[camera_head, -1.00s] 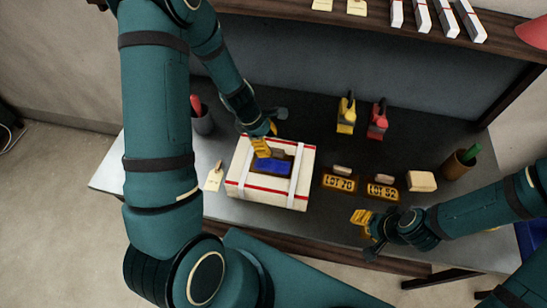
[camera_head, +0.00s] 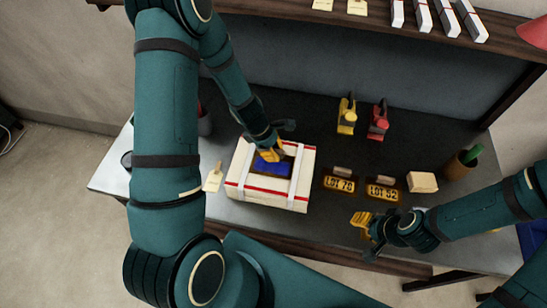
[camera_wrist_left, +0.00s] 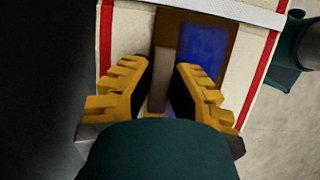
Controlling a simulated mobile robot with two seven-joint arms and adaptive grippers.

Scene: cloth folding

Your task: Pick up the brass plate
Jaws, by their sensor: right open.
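A brass-brown plate (camera_wrist_left: 222,22) with a blue area lies on top of the white box (camera_head: 240,180). An upright handle (camera_wrist_left: 159,75) rises from it. In the head view the plate's blue part (camera_head: 265,166) shows, partly hidden by my left gripper (camera_head: 271,155). In the left wrist view the left gripper (camera_wrist_left: 165,78) is open, its yellow fingers on either side of the handle with a gap visible. I cannot tell whether they touch it. My right gripper (camera_head: 362,222) is open and empty near the table's front edge. Two brown plates, LOT 70 (camera_head: 340,185) and LOT 52 (camera_head: 382,192), lie right of the box.
A yellow tool (camera_head: 347,117) and a red tool (camera_head: 378,122) stand at the back. A tag (camera_head: 213,180) lies left of the box. A shelf overhangs the back.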

